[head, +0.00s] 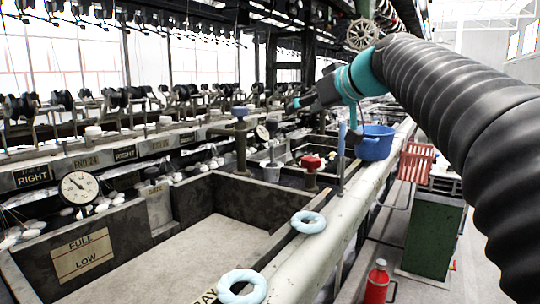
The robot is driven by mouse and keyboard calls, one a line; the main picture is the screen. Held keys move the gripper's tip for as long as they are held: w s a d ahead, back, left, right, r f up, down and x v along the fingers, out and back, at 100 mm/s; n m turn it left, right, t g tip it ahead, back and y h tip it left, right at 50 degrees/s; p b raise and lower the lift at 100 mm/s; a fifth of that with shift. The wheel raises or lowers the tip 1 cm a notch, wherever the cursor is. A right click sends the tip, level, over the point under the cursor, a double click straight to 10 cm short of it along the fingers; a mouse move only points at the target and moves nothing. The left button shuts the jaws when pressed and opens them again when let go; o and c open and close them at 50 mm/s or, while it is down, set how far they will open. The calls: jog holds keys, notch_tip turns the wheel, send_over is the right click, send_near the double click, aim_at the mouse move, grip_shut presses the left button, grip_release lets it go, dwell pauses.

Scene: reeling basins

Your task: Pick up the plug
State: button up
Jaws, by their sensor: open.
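My gripper (294,104) is at the end of my arm, in the upper middle of the head view. It points left, above the far part of the basins. Its jaws are open, and I see nothing between them. I cannot make out with certainty which thing is the plug; it may be hidden or too small to tell. The near basin (125,236) has dark walls and a pale floor, with no clear plug visible on the part of the floor in view.
Two pale blue rings (308,222) lie along the pale front rail (345,205). A blue bucket (375,143) stands farther along. A red-topped valve (311,163) and a blue-topped post (240,112) rise among the basins. A green box (432,235) and red bottle (377,282) stand right.

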aim_at(276, 120)
jog(key=x, duration=0.7)
jog(key=shift+a+f, duration=0.1)
jog(key=shift+a, duration=0.5)
jog(key=shift+d+p+x, duration=0.2)
jog(key=shift+p+x, duration=0.5)
jog(key=shift+x, duration=1.95)
jog(key=shift+f, duration=0.1)
grip_shut()
